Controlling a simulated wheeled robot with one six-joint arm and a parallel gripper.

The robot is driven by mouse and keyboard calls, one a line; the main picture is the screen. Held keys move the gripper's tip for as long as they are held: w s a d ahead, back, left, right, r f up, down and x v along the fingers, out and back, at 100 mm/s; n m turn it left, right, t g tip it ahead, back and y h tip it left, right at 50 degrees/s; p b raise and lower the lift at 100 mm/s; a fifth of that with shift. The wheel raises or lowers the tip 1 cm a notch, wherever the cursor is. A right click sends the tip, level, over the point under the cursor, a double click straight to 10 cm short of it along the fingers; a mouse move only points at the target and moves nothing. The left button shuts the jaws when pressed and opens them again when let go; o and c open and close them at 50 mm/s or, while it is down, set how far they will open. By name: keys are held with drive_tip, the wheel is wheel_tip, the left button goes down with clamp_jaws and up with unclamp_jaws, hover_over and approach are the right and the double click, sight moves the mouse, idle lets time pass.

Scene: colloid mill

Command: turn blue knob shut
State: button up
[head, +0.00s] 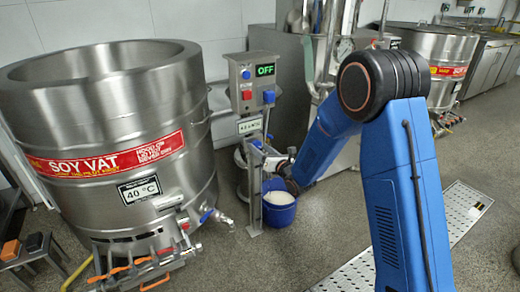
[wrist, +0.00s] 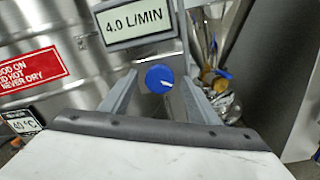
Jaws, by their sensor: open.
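A round blue knob (wrist: 160,78) with a small white mark sits just below the 4.0 L/MIN display (wrist: 133,22) in the wrist view. My gripper (wrist: 158,82) is open, with one grey finger on each side of the knob. A gap shows between the knob and each finger. In the head view, a small blue part, likely this knob (head: 257,144), shows on the post below the same display (head: 249,126).
A control box (head: 252,83) reading OFF stands above the display. A blue bucket (head: 279,208) with pale contents stands below my arm. The large steel soy vat (head: 110,110) is at left, with a blue-handled tap (head: 207,216). Open floor lies in front.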

drive_tip(key=shift+w+a, duration=0.15)
drive_tip(key=shift+w, duration=0.1)
drive_tip(key=c, duration=1.1)
drive_tip(key=shift+o, duration=0.2)
